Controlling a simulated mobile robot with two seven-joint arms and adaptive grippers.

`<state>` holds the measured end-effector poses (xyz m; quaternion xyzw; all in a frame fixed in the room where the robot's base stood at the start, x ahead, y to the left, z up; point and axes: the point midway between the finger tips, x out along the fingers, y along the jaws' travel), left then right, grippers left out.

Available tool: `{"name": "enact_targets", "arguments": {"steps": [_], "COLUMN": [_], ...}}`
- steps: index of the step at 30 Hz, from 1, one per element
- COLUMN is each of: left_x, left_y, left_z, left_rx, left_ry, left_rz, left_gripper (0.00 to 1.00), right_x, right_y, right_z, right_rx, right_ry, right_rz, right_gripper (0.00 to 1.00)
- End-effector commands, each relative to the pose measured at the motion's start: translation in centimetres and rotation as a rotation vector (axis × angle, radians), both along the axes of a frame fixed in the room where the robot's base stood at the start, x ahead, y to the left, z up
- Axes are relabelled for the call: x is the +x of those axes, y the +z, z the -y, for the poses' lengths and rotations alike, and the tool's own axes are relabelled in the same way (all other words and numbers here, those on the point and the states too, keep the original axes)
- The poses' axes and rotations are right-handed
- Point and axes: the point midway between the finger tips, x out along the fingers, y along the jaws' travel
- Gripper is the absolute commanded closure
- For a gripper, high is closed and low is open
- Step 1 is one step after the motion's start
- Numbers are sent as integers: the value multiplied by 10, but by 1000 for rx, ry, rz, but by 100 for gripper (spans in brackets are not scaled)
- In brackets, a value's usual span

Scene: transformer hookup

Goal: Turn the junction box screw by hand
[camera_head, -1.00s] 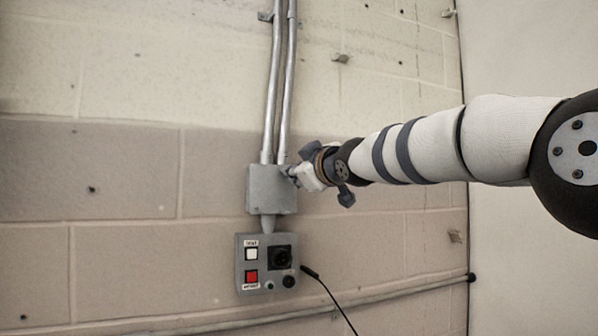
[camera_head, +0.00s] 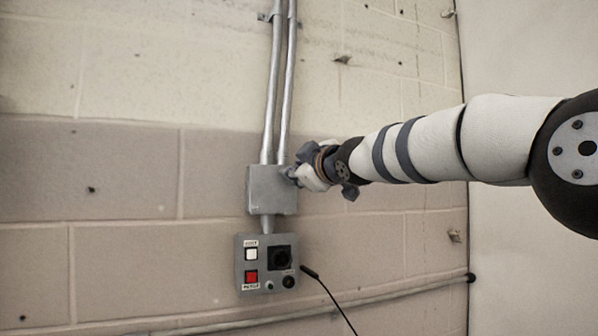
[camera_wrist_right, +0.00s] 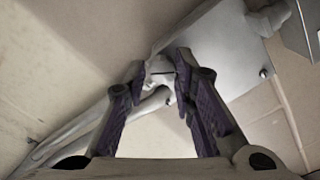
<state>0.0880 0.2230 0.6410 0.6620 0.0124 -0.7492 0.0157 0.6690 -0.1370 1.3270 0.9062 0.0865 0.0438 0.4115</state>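The grey junction box (camera_head: 268,190) is fixed to the block wall below two conduits. My right gripper (camera_head: 296,176) is at the box's right side, near its upper edge. In the right wrist view, the fingertips of this gripper (camera_wrist_right: 161,72) stand on either side of a bright metal piece with a dark slot-like line, apparently the screw (camera_wrist_right: 160,67). The fingers are partly apart; I cannot tell whether they touch it. The screw cannot be made out in the head view. The box (camera_wrist_right: 218,55) fills the upper right of the wrist view. My left gripper is not in view.
A control panel (camera_head: 240,277) with a white button (camera_head: 251,254), a red button (camera_head: 251,277) and a black socket (camera_head: 280,258) is below the box. Two conduits (camera_head: 271,110) rise above it. A black-tipped cable (camera_head: 322,285) hangs at the right. The wall at left is clear.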

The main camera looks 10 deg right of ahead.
Motion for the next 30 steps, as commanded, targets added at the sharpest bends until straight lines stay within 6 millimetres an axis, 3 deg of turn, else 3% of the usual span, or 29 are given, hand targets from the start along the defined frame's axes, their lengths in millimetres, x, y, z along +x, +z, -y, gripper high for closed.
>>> {"name": "enact_targets", "arguments": {"steps": [10, 13, 30], "left_x": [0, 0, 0], "left_y": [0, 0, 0], "left_z": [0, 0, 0], "left_rx": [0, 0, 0], "left_ry": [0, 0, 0], "left_rz": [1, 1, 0], "left_gripper": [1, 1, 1], "right_x": [0, 0, 0], "right_y": [-1, -1, -2], "right_z": [0, 0, -3], "right_rx": [7, 113, 1915], "right_ry": [-2, -1, 8], "right_rz": [-4, -26, -379], "right_gripper": [59, 59, 59]}}
